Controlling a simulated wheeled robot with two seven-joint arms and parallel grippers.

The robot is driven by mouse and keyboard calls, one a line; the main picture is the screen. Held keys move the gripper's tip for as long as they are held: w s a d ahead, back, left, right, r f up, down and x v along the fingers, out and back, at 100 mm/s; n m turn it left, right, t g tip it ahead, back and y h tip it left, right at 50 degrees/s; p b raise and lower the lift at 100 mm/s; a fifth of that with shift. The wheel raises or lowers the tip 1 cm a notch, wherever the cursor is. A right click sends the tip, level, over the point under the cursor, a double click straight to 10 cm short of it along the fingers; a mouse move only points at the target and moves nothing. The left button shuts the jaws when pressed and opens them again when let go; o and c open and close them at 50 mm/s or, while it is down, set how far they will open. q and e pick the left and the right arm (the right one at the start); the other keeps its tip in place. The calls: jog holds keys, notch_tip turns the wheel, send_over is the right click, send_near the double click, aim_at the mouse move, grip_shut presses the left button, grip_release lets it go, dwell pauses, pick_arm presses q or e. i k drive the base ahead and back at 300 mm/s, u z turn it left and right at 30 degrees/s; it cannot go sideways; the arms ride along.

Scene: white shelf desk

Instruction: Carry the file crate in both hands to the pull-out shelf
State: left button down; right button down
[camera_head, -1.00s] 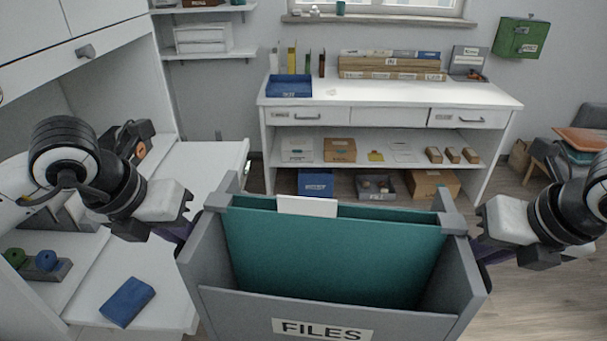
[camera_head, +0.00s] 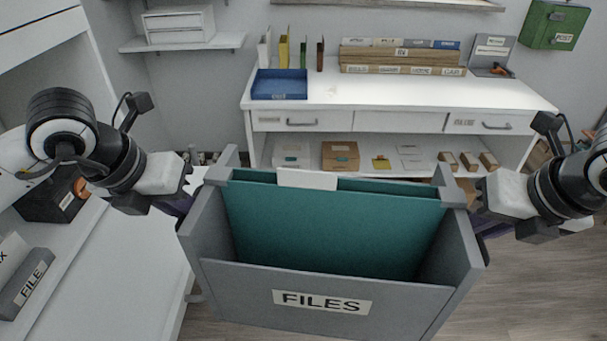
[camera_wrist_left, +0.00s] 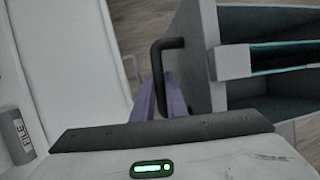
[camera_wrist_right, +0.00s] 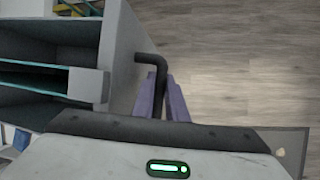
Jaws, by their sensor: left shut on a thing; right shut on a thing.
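The grey file crate (camera_head: 240,290) with a FILES label hangs in front of me in the head view, upright, holding teal folders (camera_head: 330,230) with a white tab. My left gripper (camera_wrist_left: 162,100) is shut on the black handle on the crate's left side. My right gripper (camera_wrist_right: 160,98) is shut on the black handle on its right side. In the head view the fingers are mostly hidden beside the crate walls. I cannot tell which surface is the pull-out shelf; a white surface (camera_head: 140,270) lies at the left.
A white desk (camera_head: 400,95) with drawers and a lower shelf stands ahead, with a blue tray (camera_head: 280,84) and cardboard files on top. A grey FILE box (camera_head: 28,285) sits at the left. Bare floor (camera_head: 530,290) is free at the right.

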aim_at(138, 252)
jog(key=i, duration=1.9)
jog(key=u, duration=3.15)
